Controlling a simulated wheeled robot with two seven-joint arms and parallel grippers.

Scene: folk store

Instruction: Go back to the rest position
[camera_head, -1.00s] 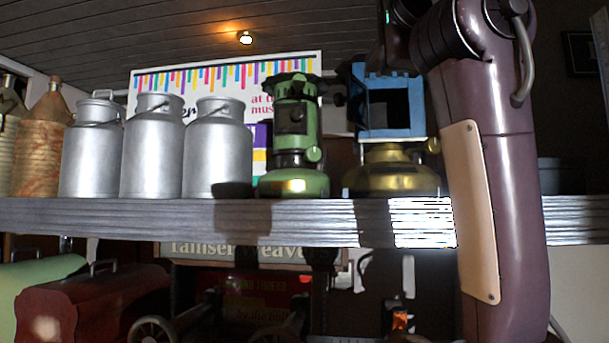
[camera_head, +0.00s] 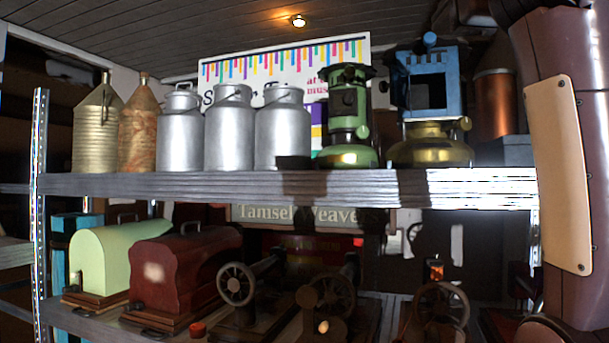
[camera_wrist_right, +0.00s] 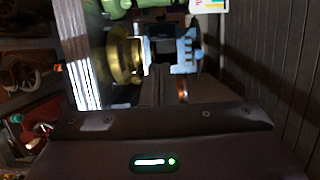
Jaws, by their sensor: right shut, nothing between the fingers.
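My right arm (camera_head: 575,130) fills the right edge of the head view, in front of the shelf. Its wrist end runs off the top right, so the fingertips do not show clearly there. In the right wrist view my right gripper (camera_wrist_right: 155,88) shows as a narrow dark finger pair, shut and empty. Beyond it, in a sideways picture, is a blue-topped stove (camera_wrist_right: 175,50) with a brass base, apart from the fingers as far as I can tell. My left gripper is in neither view.
The upper shelf (camera_head: 230,185) holds two old bottles (camera_head: 138,125), silver milk cans (camera_head: 228,130), a green stove (camera_head: 348,110) and the blue stove (camera_head: 430,85). A copper-coloured container (camera_head: 495,105) stands near my arm. Sewing machines and a red case (camera_head: 185,270) fill the lower shelf.

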